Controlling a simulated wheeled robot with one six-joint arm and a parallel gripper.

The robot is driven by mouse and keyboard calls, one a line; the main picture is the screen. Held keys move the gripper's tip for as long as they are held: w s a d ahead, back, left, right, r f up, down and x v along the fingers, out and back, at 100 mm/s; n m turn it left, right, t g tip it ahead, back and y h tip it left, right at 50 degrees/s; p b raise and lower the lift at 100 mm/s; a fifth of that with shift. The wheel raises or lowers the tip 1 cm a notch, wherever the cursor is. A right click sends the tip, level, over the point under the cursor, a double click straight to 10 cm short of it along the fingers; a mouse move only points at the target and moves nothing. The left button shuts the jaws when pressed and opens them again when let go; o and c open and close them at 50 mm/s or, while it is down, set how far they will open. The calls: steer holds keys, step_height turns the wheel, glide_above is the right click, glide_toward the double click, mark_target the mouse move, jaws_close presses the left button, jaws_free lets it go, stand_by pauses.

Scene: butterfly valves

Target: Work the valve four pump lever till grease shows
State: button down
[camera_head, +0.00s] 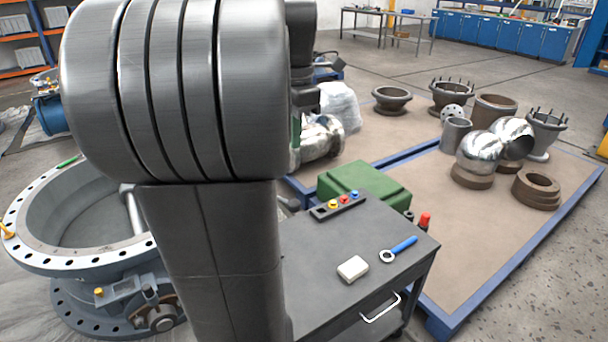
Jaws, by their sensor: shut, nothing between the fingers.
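A large grey ring-shaped valve body (98,264) with a bolt-holed flange stands at the left, and my arm covers its right side. A small yellow part (7,231) sits at its left rim. A smaller blue valve (50,116) is behind it at the far left. A shiny metal valve-like part (322,140) lies behind my arm, partly covered. I cannot tell which is valve four, and I cannot make out a pump lever or grease. My arm fills the left middle of the view. My gripper's fingers do not show.
A dark cart (310,262) stands at centre, with a white block (353,268), a blue-handled ring tool (398,249) and a red-topped bottle (425,221). A green box (362,182) is behind it. A blue-edged pallet (470,240) holds several metal parts at the right.

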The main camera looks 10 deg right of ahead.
mark_target(294, 200)
steer(key=shift+w+a+r+n, duration=0.1)
steer(key=shift+w+r+n, duration=0.1)
steer(key=shift+r+n, duration=0.15)
steer(key=shift+f, duration=0.1)
step_height(294, 200, down, 14)
steer(key=shift+r+b, duration=0.1)
steer(key=shift+b, duration=0.6)
